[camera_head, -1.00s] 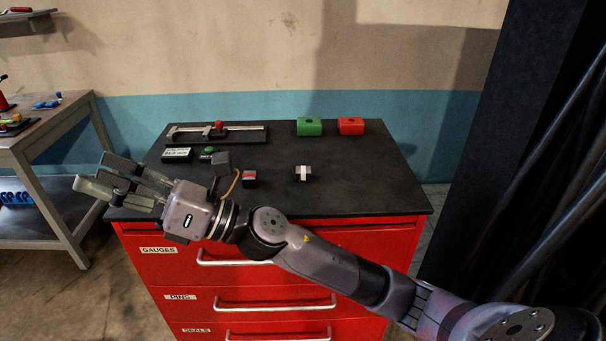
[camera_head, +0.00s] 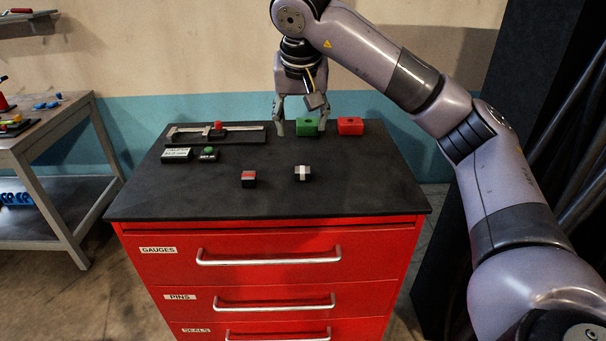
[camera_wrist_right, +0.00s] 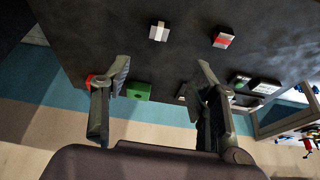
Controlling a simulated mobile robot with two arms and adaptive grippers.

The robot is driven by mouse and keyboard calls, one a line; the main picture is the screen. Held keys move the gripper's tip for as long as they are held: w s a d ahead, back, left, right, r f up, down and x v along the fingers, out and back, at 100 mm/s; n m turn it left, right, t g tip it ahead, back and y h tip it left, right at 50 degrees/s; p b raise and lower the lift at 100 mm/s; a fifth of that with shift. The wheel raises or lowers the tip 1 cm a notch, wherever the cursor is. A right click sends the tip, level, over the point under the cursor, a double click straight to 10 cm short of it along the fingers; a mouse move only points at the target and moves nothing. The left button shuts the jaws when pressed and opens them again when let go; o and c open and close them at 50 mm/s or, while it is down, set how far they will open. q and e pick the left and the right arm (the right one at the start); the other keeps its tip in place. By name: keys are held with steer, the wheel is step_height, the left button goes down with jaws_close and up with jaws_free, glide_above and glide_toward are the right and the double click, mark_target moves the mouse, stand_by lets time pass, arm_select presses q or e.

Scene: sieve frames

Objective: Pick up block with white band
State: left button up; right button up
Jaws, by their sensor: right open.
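The block with a white band (camera_head: 303,174) is a small dark block lying on the black top of the red cabinet, right of centre. It also shows in the wrist view (camera_wrist_right: 158,32), beyond the fingertips. My right gripper (camera_head: 301,130) is open, fingers pointing down, near the back edge of the top by the green block (camera_head: 307,126). In the wrist view the open fingers (camera_wrist_right: 163,68) are spread with no object held, the banded block well ahead of them. My left gripper is not in view.
A block with a red band (camera_head: 249,180) lies left of the white-banded one. A red block (camera_head: 350,126) is at the back right. A caliper fixture (camera_head: 190,135), a label block (camera_head: 177,155) and a green button (camera_head: 209,152) are at the left. The front of the top is clear.

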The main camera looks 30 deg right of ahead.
steer(key=p, duration=0.3)
glide_above(303, 170)
steer(key=s+a, duration=0.2)
step_height(303, 170, down, 11)
steer(key=shift+d+r, duration=0.1)
steer(key=shift+w+d+f, duration=0.2)
steer(key=shift+w+f, duration=0.05)
steer(key=shift+f, duration=0.25)
steer(key=p+x, duration=0.2)
steer(key=x, duration=0.1)
steer(key=shift+d+f, duration=0.15)
steer(key=shift+f, duration=0.1)
steer(key=shift+w+d+f, duration=0.1)
steer(key=shift+w+f, duration=0.05)
steer(key=shift+f, duration=0.25)
steer(key=shift+r, duration=0.1)
jaws_close()
